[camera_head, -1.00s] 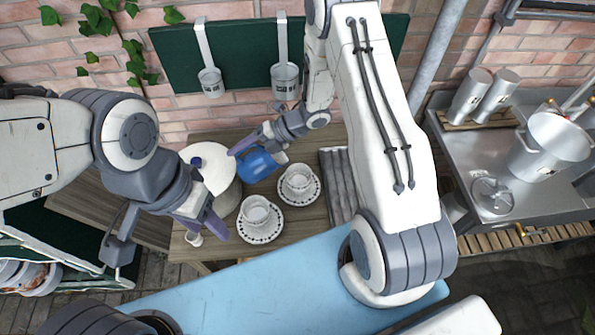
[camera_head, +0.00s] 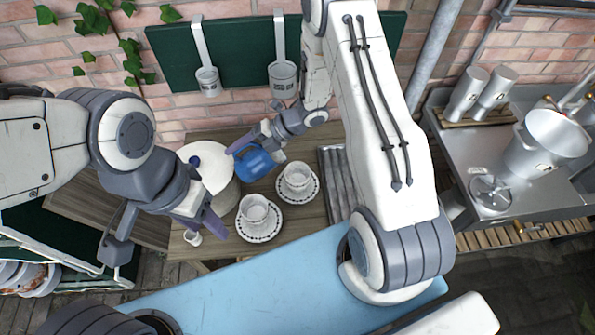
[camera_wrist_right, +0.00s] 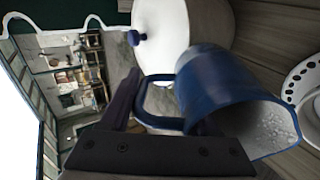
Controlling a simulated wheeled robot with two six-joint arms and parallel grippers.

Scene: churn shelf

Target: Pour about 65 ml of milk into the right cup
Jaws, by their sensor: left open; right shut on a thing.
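My right gripper (camera_head: 243,147) is shut on the blue jug (camera_head: 254,165) by its handle. The jug is held above the table beside the churn, behind the cups. In the right wrist view the jug (camera_wrist_right: 225,92) lies tilted, its mouth towards the lower right, with a pale speckled inside; the milk level cannot be told. The right cup (camera_head: 298,177) stands upright on its patterned saucer (camera_head: 301,199), to the right of the jug. The left cup (camera_head: 254,208) stands on another saucer (camera_head: 260,237), nearer me. My left gripper (camera_head: 208,224) is open and empty, left of the left cup.
A white-lidded churn (camera_head: 212,165) stands left of the jug. A grey ribbed mat (camera_head: 337,180) lies right of the right cup. Two metal ladles (camera_head: 283,80) hang behind. A blue surface (camera_head: 250,285) is in front.

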